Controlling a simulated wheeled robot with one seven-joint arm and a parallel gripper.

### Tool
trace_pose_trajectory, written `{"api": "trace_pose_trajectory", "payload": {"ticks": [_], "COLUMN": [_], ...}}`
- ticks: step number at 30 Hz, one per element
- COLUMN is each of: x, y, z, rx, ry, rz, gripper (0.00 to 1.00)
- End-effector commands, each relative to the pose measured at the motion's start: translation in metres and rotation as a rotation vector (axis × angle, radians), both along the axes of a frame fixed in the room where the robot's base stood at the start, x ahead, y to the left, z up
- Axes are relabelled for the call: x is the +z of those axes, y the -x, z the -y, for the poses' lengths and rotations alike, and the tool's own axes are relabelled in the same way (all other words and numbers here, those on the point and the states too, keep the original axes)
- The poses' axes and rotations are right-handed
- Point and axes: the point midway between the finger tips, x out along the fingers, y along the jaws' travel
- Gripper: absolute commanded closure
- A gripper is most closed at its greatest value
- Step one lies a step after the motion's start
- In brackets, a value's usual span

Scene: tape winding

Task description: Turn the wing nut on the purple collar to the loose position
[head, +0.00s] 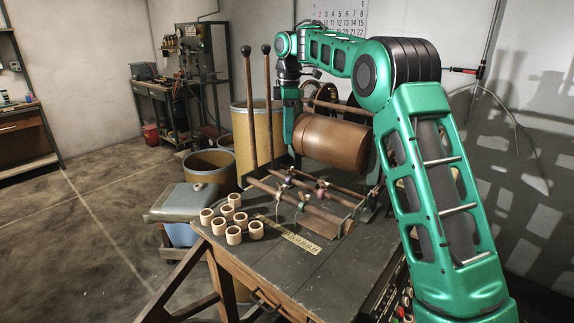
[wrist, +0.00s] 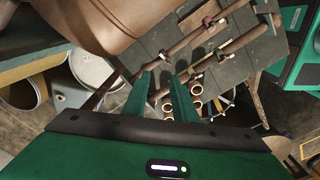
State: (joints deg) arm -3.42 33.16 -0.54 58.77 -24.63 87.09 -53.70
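Several small collars with wing nuts sit on two parallel rods on the bench. One at the right in the head view looks purplish, and I take it for the purple collar (head: 322,184); its colour is hard to tell at this size. The position of its wing nut is too small to read. My gripper (head: 291,143) points down beside the big copper-brown drum, above the rods and apart from the collars. In the wrist view its two green fingers (wrist: 161,76) are spread with nothing between them.
The copper-brown drum (head: 334,143) lies close to the right of my gripper. Two tall levers with black knobs (head: 248,90) stand at its left. Several pale rings (head: 234,235) and a ruler strip (head: 300,243) lie on the bench. The bench's front area is clear.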

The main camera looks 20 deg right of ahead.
Motion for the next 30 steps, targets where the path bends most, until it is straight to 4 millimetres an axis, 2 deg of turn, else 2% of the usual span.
{"api": "trace_pose_trajectory", "payload": {"ticks": [11,21,25,30], "x": [0.000,-0.001,-0.001,-0.002], "y": [0.002,0.015,0.020,0.023], "z": [-0.008,-0.008,-0.008,-0.007], "rx": [-1.004,-1.872,-2.090,-2.217], "ry": [-0.005,0.006,0.011,0.013], "rz": [-0.014,-0.022,-0.020,-0.018], "gripper": [0.75,0.75,0.75,0.75]}}
